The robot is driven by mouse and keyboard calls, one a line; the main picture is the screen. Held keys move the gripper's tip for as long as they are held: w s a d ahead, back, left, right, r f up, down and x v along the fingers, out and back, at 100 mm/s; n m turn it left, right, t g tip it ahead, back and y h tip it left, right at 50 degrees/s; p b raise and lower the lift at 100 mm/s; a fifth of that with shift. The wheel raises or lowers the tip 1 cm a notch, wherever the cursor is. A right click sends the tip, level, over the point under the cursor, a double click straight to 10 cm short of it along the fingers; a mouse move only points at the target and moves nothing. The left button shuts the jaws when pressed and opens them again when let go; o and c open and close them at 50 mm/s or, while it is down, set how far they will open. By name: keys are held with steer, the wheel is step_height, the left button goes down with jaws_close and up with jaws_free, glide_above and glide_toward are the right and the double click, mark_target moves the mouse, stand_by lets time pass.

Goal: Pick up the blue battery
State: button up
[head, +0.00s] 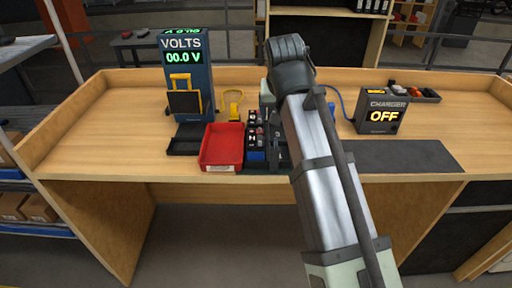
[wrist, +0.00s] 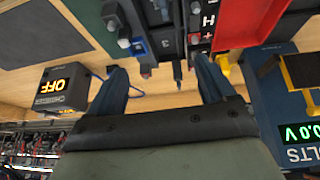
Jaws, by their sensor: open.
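In the wrist view my gripper (wrist: 160,66) has its two dark blue fingers spread apart, with nothing held between them. Beyond the fingertips, at the top, are the upright batteries. Dark batteries with white marks (wrist: 206,18) stand farther right, ahead of the right finger. In the head view the batteries (head: 256,137) stand right of the red tray, with some blue (head: 256,156) low at their front. My arm hides part of this group and my gripper's fingers.
The red tray (head: 221,166) and a black tray (head: 185,147) lie on the bench left of the batteries. The voltmeter (head: 187,75) reads 00.0 V. The charger (head: 382,112) shows OFF at right, with a dark mat (head: 405,156) before it. The bench's far left is clear.

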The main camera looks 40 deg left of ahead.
steer(key=s+a+r+g, duration=0.1)
steer(key=s+a+r, duration=0.1)
steer(key=s+a, duration=0.25)
glide_above(256, 139)
steer(key=s+d, duration=0.1)
step_height(256, 139, down, 8)
steer(key=shift+s+f, duration=0.1)
steer(key=shift+f, duration=0.1)
steer(key=shift+d+x, duration=0.2)
steer(key=shift+x, duration=2.4)
steer(key=shift+s+f, duration=0.1)
steer(key=shift+s, duration=0.1)
